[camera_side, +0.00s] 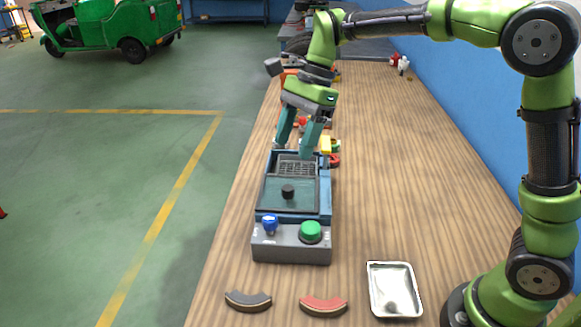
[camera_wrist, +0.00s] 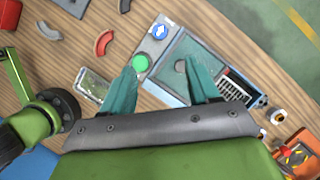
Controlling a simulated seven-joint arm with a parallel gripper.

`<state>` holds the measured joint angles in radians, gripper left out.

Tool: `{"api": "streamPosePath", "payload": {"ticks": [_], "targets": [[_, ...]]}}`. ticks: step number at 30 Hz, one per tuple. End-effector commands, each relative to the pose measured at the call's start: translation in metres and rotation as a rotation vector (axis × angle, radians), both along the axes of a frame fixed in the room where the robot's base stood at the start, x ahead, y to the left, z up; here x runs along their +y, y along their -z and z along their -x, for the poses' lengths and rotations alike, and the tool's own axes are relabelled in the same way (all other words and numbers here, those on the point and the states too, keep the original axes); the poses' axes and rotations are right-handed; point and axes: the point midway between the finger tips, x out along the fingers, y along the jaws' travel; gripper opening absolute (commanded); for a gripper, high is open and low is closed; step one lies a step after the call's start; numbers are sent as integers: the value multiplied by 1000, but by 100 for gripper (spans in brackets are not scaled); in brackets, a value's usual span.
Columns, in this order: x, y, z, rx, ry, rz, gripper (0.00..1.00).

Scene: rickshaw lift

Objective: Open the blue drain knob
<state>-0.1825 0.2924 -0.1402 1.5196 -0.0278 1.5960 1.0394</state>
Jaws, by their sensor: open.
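The blue drain knob (camera_side: 269,224) stands on the grey front panel of a box-shaped washing unit (camera_side: 291,248), left of a round green button (camera_side: 311,232). In the wrist view the blue knob (camera_wrist: 159,31) shows a white arrow mark, with the green button (camera_wrist: 141,63) beside it. Behind the panel is a teal lid with a small black knob (camera_side: 288,191). My gripper (camera_side: 291,149) is open and empty above the back part of the unit, near its dark grille. In the wrist view my gripper's teal fingers (camera_wrist: 160,85) are spread apart, away from the blue knob.
A dark curved pad (camera_side: 248,300), a red curved pad (camera_side: 323,306) and a shiny metal tray (camera_side: 394,290) lie at the front of the wooden table. Several small parts lie behind the unit. The table's right side is largely clear. A blue wall borders it.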

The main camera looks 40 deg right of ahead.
Motion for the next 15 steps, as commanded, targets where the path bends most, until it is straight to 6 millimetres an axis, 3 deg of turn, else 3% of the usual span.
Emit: {"api": "streamPosePath", "payload": {"ticks": [5, 15], "targets": [[9, 20, 1, 5, 0, 1, 60], [36, 88, 1, 5, -1, 2, 60]]}}
